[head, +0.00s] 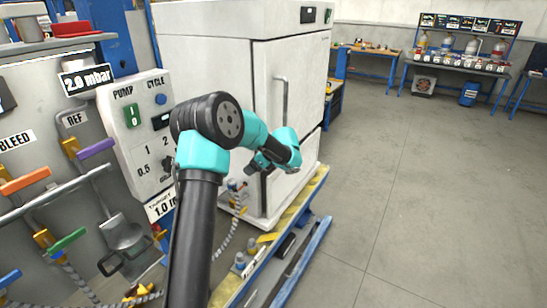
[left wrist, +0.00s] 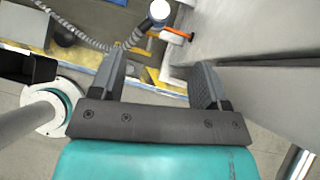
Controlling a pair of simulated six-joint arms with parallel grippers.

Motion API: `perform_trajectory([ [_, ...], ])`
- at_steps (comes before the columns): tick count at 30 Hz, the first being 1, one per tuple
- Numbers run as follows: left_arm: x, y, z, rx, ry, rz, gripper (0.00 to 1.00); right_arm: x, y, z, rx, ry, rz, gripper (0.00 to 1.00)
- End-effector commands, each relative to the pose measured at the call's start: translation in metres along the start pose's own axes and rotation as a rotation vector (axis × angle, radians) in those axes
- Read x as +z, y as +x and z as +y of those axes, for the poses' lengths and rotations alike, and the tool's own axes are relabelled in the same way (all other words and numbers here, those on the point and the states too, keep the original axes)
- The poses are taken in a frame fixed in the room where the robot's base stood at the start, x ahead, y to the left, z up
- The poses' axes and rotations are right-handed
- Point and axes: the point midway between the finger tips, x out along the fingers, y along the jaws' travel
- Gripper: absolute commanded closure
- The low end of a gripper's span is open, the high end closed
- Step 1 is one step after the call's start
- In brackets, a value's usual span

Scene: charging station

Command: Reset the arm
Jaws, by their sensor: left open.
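My left arm rises from the bottom of the head view and bends over at a black elbow joint. My left gripper (head: 262,166) hangs in front of the white cabinet (head: 290,92), low and left of its handle, partly hidden by its own teal wrist. In the left wrist view the two dark fingers of the left gripper (left wrist: 160,78) stand wide apart, with nothing between them. Beyond them are the floor and a yellow-edged platform. My right gripper is in neither view.
A control panel (head: 135,125) with PUMP and CYCLE buttons stands left of the arm. Orange (head: 25,181), purple (head: 96,149) and green (head: 67,241) valve handles are farther left. A grey hose (left wrist: 85,36) runs near the gripper. Open floor (head: 420,190) lies right.

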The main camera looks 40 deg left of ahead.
Motion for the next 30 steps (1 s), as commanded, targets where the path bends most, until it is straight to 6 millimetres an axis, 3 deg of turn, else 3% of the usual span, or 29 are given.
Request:
perform_trajectory([
  [6,-0.007,0.002,0.001,0.001,0.0,0.016,0.31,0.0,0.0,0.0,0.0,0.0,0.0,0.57],
  [11,-0.049,0.013,0.012,0.015,-0.013,0.12,0.31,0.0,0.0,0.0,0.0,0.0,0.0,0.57],
  [14,-0.095,0.024,0.027,0.04,-0.037,0.237,0.31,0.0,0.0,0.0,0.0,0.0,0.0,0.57],
  [20,-0.202,0.036,0.078,0.15,-0.154,0.515,0.31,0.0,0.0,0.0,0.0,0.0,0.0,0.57],
  [24,-0.271,0.037,0.125,0.274,-0.29,0.693,0.31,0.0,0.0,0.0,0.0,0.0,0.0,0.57],
  [30,-0.349,0.031,0.198,0.495,-0.569,0.877,0.31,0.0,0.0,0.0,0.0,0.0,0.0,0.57],
])
